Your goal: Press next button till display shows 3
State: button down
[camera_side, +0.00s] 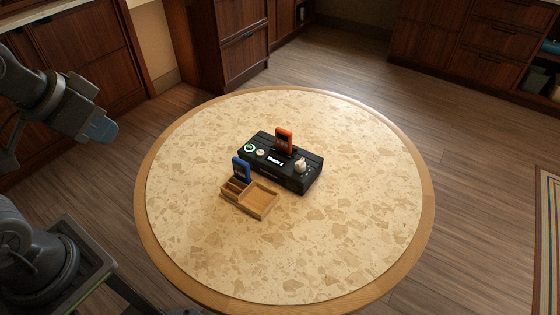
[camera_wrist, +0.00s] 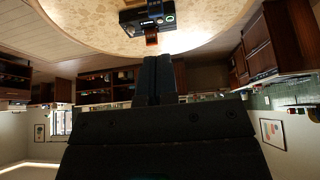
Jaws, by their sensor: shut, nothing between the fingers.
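A black box-shaped device (camera_side: 303,176) stands near the middle of the round table. On its top are a round button with a green ring (camera_side: 249,148), a pale round button (camera_side: 260,153), a small lit display (camera_side: 275,161) and a pale knob (camera_side: 300,166). The display text is too small to read surely. My gripper (camera_side: 112,131) is shut and empty, in the air left of the table, well apart from the device. In the wrist view its fingers (camera_wrist: 157,62) are together, with the device (camera_wrist: 130,18) beyond them.
A blue card-like piece (camera_side: 241,169) stands by a wooden tray with compartments (camera_side: 262,207) in front of the device. The rest of the speckled round tabletop (camera_side: 350,240) is clear. Dark wooden cabinets (camera_side: 240,50) stand behind the table.

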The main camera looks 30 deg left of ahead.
dwell(0.5)
jog(key=n+h, duration=0.7)
jog(key=n, duration=0.9)
send_over(259, 153)
notch_tip(259, 153, down, 19)
jog(key=shift+d, duration=0.1)
jog(key=shift+f, duration=4.35)
